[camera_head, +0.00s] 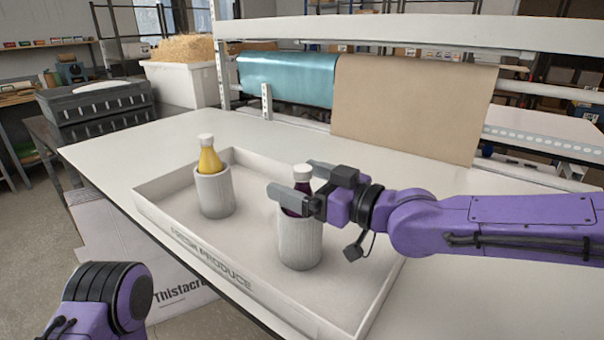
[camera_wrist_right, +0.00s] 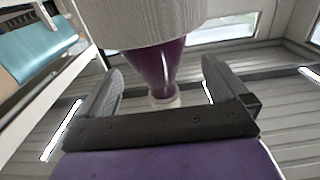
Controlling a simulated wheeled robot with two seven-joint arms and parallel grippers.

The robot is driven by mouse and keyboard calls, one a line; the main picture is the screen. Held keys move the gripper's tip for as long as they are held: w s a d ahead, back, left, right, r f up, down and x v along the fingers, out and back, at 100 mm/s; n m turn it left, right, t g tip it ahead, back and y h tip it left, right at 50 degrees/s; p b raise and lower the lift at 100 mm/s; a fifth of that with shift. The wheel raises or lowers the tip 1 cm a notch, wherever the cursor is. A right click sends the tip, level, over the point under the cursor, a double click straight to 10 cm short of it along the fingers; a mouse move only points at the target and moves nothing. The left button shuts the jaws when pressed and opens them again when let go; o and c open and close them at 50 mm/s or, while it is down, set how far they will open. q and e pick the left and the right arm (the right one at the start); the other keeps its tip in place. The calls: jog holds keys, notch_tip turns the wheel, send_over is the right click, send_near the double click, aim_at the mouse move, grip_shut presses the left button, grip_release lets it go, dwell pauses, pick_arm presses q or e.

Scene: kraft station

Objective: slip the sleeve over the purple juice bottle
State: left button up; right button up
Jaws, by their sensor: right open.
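The purple juice bottle (camera_head: 301,173) has a white cap and stands in the white tray (camera_head: 262,283). A ribbed light-grey sleeve (camera_head: 300,243) is around its lower part; the bottle's neck and cap show above it. My right gripper (camera_head: 290,188) is at the bottle's neck, just above the sleeve, with its fingers open on either side. In the right wrist view the purple bottle (camera_wrist_right: 157,68) shows between the two open fingers (camera_wrist_right: 160,95), with gaps on both sides, and the ribbed sleeve (camera_wrist_right: 110,25) is around it. Of my left arm only a link shows; its gripper is out of view.
A yellow juice bottle (camera_head: 210,158) in a similar ribbed sleeve (camera_head: 214,194) stands at the tray's left. The white table (camera_head: 120,154) is clear beyond the tray. A teal roll (camera_head: 287,78) and a brown paper roll (camera_head: 410,105) hang at the back.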

jog(key=s+r+p, duration=0.5)
jog(key=s+r, duration=0.5)
jog(key=s, duration=0.4)
jog(key=shift+r, duration=0.2)
jog(key=shift+s, duration=0.1)
